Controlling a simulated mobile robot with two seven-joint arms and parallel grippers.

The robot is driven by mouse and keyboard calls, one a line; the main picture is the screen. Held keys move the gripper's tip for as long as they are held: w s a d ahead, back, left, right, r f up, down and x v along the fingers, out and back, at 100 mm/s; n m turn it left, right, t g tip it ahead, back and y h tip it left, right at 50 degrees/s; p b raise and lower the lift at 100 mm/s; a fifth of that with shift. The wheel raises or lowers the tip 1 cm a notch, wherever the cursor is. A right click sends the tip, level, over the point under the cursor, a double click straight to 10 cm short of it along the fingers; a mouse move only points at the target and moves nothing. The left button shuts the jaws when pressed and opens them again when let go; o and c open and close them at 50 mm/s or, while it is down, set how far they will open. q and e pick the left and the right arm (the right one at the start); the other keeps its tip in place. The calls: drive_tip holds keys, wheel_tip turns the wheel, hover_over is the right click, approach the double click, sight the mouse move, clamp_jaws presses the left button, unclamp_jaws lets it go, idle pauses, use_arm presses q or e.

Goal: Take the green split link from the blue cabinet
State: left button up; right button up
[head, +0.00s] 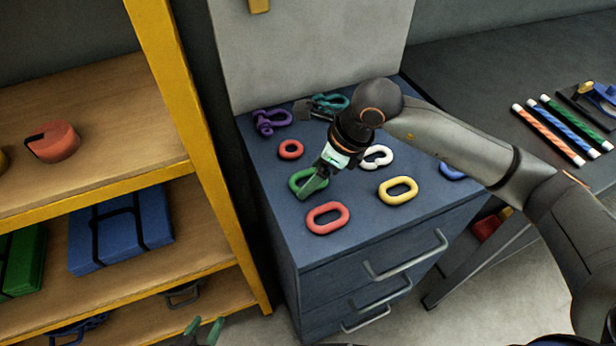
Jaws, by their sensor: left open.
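The green split link (294,178) lies on the top of the blue cabinet (262,176), left of the middle. My right arm comes in from the right over the cabinet, and its gripper (318,180) points down at the green link. One finger crosses the link and hides part of it. The other finger is not clear, so I cannot tell whether the jaws are around the link. My left gripper (204,331) shows only its fingertips at the bottom edge, spread apart and empty, low in front of the shelf and away from the cabinet.
Around the green link lie a small red ring (290,149), a larger red link (327,218), a yellow link (398,190) and a white link (377,157). Purple (270,121) and teal (329,101) shackles lie behind. A yellow-framed shelf (190,120) stands close on the left.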

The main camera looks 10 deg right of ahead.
clamp_jaws()
idle(0.4)
